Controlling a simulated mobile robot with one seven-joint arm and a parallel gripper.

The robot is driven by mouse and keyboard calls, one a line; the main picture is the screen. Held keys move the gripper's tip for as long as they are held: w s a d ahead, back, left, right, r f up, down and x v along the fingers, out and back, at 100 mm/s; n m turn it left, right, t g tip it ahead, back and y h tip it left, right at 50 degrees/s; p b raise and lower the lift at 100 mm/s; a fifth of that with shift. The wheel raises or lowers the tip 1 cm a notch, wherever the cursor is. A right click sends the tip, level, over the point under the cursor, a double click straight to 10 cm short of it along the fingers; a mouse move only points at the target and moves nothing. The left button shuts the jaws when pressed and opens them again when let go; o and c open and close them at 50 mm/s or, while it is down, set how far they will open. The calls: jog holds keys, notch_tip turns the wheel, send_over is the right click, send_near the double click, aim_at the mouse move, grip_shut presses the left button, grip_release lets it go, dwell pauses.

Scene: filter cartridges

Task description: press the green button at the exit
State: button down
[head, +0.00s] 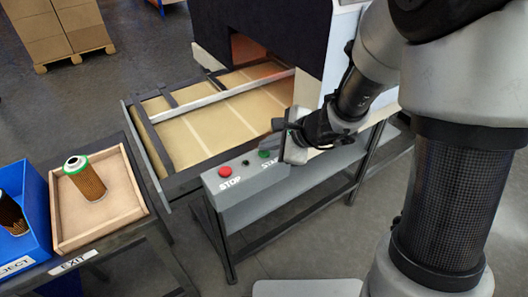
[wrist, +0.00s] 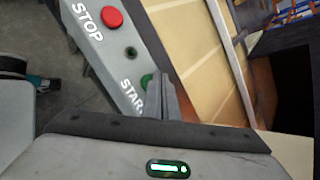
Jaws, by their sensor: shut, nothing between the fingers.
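The green button (head: 264,153) is on the sloped grey control panel (head: 240,179) at the front of the conveyor, by the word START. In the wrist view the green button (wrist: 147,80) is partly covered by my fingers. My gripper (head: 276,140) is over the panel's right end, its shut, empty fingers right beside the green button. The shut fingers also show in the wrist view (wrist: 165,90). I cannot tell whether the fingertips touch the button or the panel.
A red STOP button (head: 225,171) and a small dark knob (head: 245,162) are on the same panel. A wooden tray (head: 124,205) marked EXIT holds a filter cartridge (head: 86,180). A blue bin (head: 30,206) stands left of it. The conveyor (head: 205,128) lies behind the panel.

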aim_at(268, 154)
jog(key=shift+f+b, duration=0.4)
jog(key=shift+b, duration=0.1)
dwell(0.3)
jog(key=shift+r, duration=0.1)
jog(key=shift+r+p, duration=0.55)
jog(key=shift+r, duration=0.2)
notch_tip(268, 154, up, 5)
jog(key=p, duration=0.4)
dwell(0.9)
